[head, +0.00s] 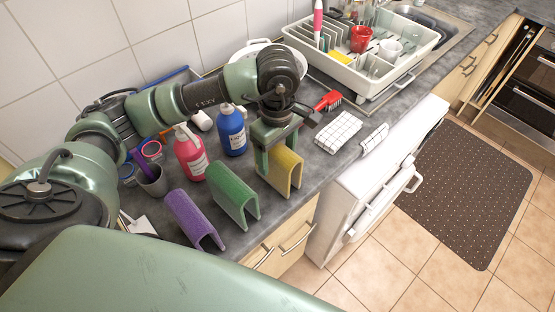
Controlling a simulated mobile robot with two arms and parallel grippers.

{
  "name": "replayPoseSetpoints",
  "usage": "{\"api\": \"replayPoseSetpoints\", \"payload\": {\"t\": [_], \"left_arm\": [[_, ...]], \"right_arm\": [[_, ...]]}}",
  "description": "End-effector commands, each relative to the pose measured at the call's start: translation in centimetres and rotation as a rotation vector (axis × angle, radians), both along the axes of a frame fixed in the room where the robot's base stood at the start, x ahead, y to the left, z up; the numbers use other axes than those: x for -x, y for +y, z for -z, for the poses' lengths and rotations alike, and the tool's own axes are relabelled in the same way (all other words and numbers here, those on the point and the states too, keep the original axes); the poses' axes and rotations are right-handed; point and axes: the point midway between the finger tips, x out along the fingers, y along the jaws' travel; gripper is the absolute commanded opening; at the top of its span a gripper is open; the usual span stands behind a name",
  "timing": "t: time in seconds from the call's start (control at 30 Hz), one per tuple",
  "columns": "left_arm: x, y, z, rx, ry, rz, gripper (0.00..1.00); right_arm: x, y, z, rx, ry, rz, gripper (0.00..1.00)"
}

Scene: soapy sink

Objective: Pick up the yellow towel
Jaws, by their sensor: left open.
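The yellow towel (287,172) is folded over into an upside-down U and stands on the grey counter near its front edge. It is the rightmost of three such towels, with a green towel (232,194) and a purple towel (192,219) to its left. My left gripper (263,167) points down at the yellow towel's left end. Its fingers look apart. One finger shows at the towel's left side, and the other is partly hidden, so I cannot tell if they touch the cloth. My right gripper is not in view.
A pink bottle (190,155) and a blue bottle (231,131) stand behind the towels. A red brush (328,101) and a checked cloth (338,131) lie to the right. A white dish rack (355,68) is farther back. A grey cup (152,181) stands at left.

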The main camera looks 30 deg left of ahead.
Motion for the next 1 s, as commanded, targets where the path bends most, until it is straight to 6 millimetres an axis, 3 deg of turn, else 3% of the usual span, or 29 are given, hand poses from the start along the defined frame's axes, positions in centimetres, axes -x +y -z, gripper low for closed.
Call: {"api": "replayPoseSetpoints", "payload": {"t": [0.1,0.3,0.5,0.53,0.77,0.8,1.0], "left_arm": [[0.0,0.0,1.5,-0.001,0.007,-0.001,0.71],[-0.2,0.0,3.6,0.001,0.001,0.001,0.71],[-0.2,0.0,3.8,0.0,0.0,0.001,0.71],[-0.2,0.0,3.8,0.0,0.0,0.001,0.68],[-0.2,0.0,3.7,0.001,0.0,0.001,0.04],[-0.2,0.0,3.7,0.001,-0.001,0.001,0.0],[-0.2,0.0,3.7,0.001,-0.001,0.001,0.0]], "right_arm": [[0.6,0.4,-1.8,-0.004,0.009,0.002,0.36],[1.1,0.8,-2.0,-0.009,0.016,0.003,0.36],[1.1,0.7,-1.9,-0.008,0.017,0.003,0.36],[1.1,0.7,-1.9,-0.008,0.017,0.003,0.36],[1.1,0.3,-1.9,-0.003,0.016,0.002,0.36],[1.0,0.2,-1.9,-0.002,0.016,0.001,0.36],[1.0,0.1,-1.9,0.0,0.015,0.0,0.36]]}}
